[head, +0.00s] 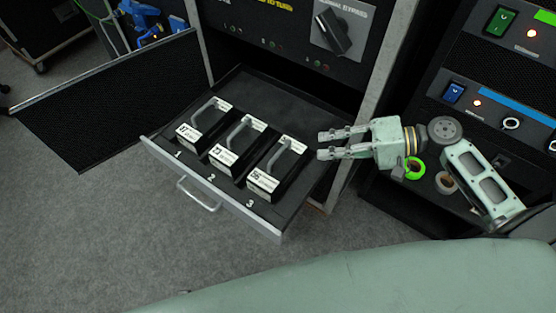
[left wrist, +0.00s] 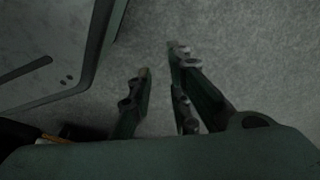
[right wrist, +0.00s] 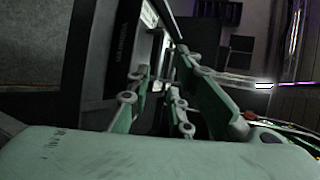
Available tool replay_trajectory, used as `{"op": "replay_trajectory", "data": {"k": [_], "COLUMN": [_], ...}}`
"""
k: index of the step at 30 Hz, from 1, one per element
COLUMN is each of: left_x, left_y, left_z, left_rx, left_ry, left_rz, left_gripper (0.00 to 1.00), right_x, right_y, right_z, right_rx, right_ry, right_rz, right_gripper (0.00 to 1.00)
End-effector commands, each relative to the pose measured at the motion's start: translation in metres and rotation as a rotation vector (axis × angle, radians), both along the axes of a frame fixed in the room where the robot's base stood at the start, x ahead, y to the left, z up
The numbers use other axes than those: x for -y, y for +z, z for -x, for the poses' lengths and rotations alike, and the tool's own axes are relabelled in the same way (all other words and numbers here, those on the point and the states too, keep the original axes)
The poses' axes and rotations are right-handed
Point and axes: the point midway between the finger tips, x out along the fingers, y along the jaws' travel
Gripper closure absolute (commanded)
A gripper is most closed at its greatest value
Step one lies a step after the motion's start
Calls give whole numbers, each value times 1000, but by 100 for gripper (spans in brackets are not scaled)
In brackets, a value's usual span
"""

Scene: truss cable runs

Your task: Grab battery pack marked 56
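The battery pack marked 56 (head: 264,179) is a black block with a white label and a grey top handle. It stands in the drawer (head: 225,196) at the place numbered 3, rightmost of three packs. My right gripper (head: 322,145) is open and empty beside it, to the right and apart from its handle (head: 287,150). Its fingers also show in the right wrist view (right wrist: 158,78). My left gripper (left wrist: 158,72) shows only in its wrist view, open with nothing between its fingers, over grey carpet.
Two similar packs stand at place 1 (head: 190,135) and place 2 (head: 224,157). The pulled-out drawer has a front handle (head: 198,195). A rack post (head: 377,85) and a rack with switches (head: 500,75) stand to the right.

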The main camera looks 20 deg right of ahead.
Motion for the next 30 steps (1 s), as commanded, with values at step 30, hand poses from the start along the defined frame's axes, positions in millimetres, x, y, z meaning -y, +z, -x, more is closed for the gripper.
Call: {"op": "replay_trajectory", "data": {"k": [30], "left_x": [2], "left_y": [21], "left_z": [-17], "left_rx": [17], "left_ry": [3], "left_rz": [2], "left_gripper": [83], "right_x": [-102], "right_y": [-39], "right_z": [-47], "right_rx": [2], "right_ry": [5], "right_rz": [-9], "right_gripper": [81]}}
